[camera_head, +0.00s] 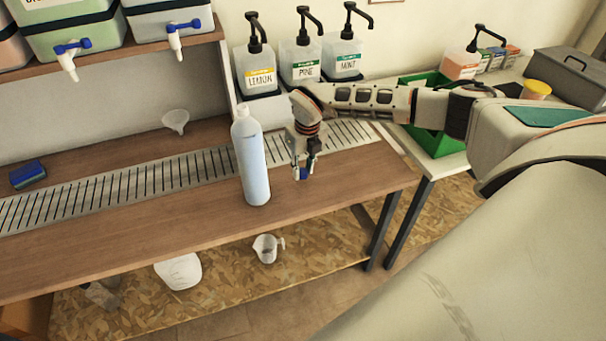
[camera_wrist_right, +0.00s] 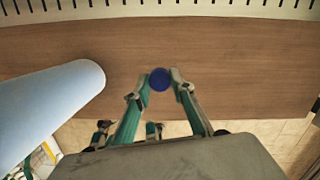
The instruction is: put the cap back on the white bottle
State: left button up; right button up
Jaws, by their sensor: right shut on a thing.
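The white bottle (camera_head: 251,160), tinted pale blue, stands upright on the wooden counter near its front. Its white neck at the top shows no cap. My right gripper (camera_head: 303,172) is just right of the bottle, apart from it, low over the counter. It is shut on a small blue cap (camera_head: 304,174). In the right wrist view the round blue cap (camera_wrist_right: 160,79) sits between the fingertips of the right gripper (camera_wrist_right: 161,86). The bottle (camera_wrist_right: 62,96) lies to the left there. My left gripper is not in view.
A slotted metal drain strip (camera_head: 120,187) runs along the counter (camera_head: 150,225). A blue sponge (camera_head: 27,175) and a funnel (camera_head: 176,121) are at left. Pump containers (camera_head: 255,68) stand behind. A measuring jug (camera_head: 267,248) is on the lower shelf.

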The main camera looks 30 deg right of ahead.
aim_at(303, 172)
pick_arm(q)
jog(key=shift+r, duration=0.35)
pick_arm(e)
notch_tip(303, 172, up, 17)
